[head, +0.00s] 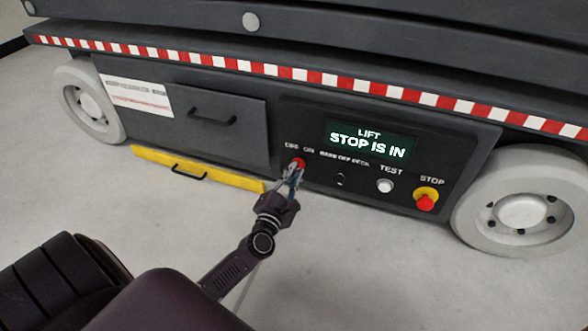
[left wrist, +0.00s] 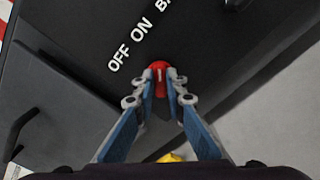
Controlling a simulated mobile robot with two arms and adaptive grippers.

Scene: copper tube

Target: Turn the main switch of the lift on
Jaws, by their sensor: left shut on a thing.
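The main switch is a small red rotary knob (head: 299,162) under the "OFF ON" label on the lift's dark control panel (head: 300,120). In the left wrist view the red knob (left wrist: 159,66) sits below the white OFF and ON letters. My left gripper (head: 294,173) is at the knob, and in the left wrist view its two fingers (left wrist: 161,84) close on it from both sides. The fingers hide part of the knob, so I cannot tell which label it points to. The display (head: 368,140) is lit and reads "LIFT STOP IS IN". My right gripper is not in view.
Right of the switch are a key switch (head: 340,180), a white TEST button (head: 385,186) and a red STOP button (head: 426,203) on a yellow collar. A drawer front (head: 190,118) and yellow bar (head: 200,174) are left. White wheels (head: 522,208) flank the base. The floor in front is clear.

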